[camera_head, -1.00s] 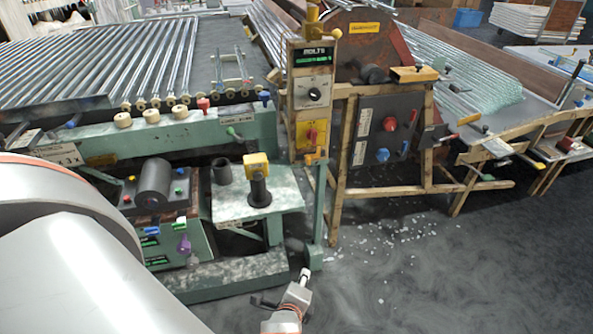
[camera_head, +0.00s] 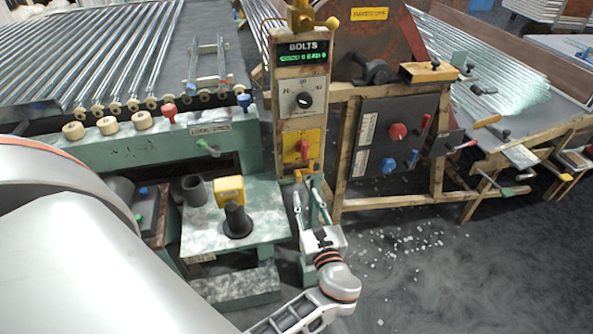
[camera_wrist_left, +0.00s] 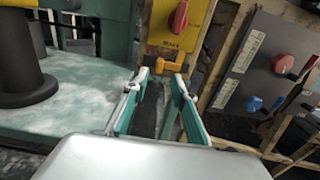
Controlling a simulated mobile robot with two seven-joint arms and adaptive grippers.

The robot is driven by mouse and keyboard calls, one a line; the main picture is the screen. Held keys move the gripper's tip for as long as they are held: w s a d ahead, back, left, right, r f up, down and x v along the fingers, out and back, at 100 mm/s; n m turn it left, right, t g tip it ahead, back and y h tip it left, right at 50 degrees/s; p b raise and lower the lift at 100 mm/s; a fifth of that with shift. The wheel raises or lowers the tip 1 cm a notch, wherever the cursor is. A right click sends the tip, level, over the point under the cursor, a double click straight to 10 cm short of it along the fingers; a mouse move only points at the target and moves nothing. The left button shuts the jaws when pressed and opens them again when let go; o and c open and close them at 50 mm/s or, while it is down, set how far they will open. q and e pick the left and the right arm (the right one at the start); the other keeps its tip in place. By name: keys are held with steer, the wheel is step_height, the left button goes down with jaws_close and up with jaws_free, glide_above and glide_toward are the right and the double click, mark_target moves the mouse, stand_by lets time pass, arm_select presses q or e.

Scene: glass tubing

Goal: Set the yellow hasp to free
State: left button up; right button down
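The yellow-orange hasp (camera_head: 311,168) is a small bent piece at the bottom of the wooden post, just below the yellow panel with a red switch (camera_head: 303,147). In the left wrist view the hasp (camera_wrist_left: 170,67) shows just beyond the fingertips, under the panel marked BRAKE. My left gripper (camera_head: 310,198) is open and empty, its two fingers pointing at the hasp from the front. In the wrist view the fingers (camera_wrist_left: 160,82) stand apart with a gap before the hasp; I cannot tell whether they touch it. No label for the hasp's setting is readable. My right gripper is out of view.
A green bench (camera_head: 265,215) with a yellow-topped black post (camera_head: 236,220) stands left of my gripper. A dark panel (camera_head: 390,135) with red and blue knobs is on the right. A BOLTS display (camera_head: 303,58) sits above. Glass bits lie on the floor.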

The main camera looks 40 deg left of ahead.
mark_target(299, 179)
arm_select(q)
steer(key=shift+x, duration=3.95)
jaws_close()
